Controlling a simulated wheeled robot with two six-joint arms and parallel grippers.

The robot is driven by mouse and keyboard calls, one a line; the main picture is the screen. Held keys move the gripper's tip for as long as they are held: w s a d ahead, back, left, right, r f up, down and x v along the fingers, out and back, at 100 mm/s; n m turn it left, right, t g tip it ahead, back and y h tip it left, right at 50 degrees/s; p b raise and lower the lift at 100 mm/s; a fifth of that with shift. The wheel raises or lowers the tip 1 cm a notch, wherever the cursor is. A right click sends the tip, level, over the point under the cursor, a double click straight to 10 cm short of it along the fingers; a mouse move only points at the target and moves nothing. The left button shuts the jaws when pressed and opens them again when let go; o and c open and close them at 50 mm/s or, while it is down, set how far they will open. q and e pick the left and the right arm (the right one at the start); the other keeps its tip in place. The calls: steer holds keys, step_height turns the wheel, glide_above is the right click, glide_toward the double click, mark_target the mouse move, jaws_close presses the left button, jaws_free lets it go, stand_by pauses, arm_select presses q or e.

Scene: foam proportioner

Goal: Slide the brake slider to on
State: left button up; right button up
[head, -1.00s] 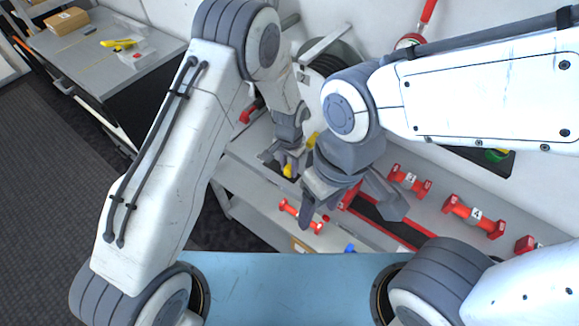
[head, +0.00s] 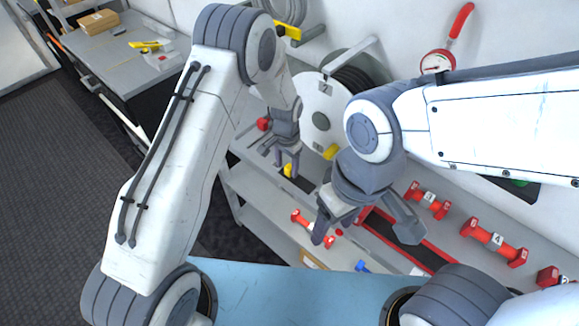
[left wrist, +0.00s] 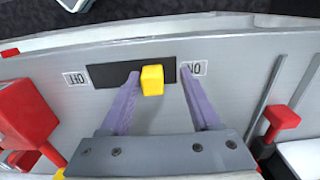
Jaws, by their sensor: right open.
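The brake slider's yellow knob (left wrist: 152,80) sits in a dark slot (left wrist: 105,75) between an OFF label (left wrist: 75,79) on the left and an ON label (left wrist: 199,68) on the right. It stands right of the slot's middle, nearer ON. My left gripper (left wrist: 158,88) is open, with its fingers on either side of the knob; the left finger is closer to it, and contact is unclear. In the head view the knob (head: 288,170) is partly hidden by my left gripper (head: 281,160). My right gripper (head: 366,228) is open and empty over the bench.
Several red handles, including one at the right (head: 493,242), line the grey bench. A red-edged dark recess (head: 395,240) lies below my right gripper. A white reel (head: 318,105) and a gauge (head: 437,62) are behind. Red parts flank the slot (left wrist: 25,115) in the wrist view.

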mark_target(288, 165)
arm_select(q)
steer(key=shift+d, duration=0.2)
step_height(288, 165, up, 9)
steer(key=shift+r+b, duration=0.15)
steer(key=shift+b, duration=1)
steer(key=shift+s+r, duration=0.1)
steer(key=shift+r, duration=0.5)
